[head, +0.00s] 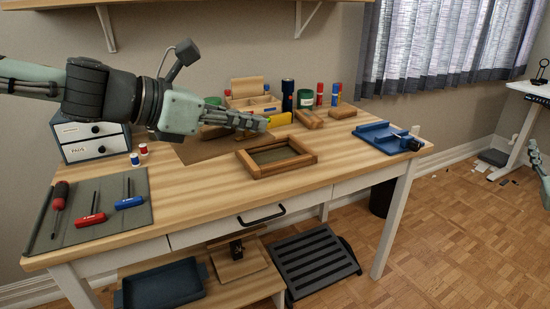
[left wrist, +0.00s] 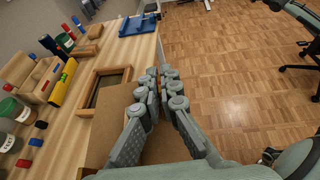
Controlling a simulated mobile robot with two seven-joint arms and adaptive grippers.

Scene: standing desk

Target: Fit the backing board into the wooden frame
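The wooden frame (head: 277,168) lies flat on the desk, and its opening shows a dark grey-green surface. A flat brown board (head: 205,149), apparently the backing board, is left of and behind it. In the left wrist view the board (left wrist: 112,112) overlaps the view of the frame's near side (left wrist: 84,98). My left gripper (head: 266,125) is above the desk, between board and frame in the picture. In the left wrist view its fingertips (left wrist: 161,74) are close together with nothing visible between them. The fingers hide part of the board.
Wood blocks (head: 310,119), a yellow item (head: 280,120) and a wooden organiser (head: 252,100) stand behind the frame. A blue clamp (head: 382,136) is at right. A tool mat (head: 75,232) and drawer box (head: 90,140) are at left. The front desk strip is clear.

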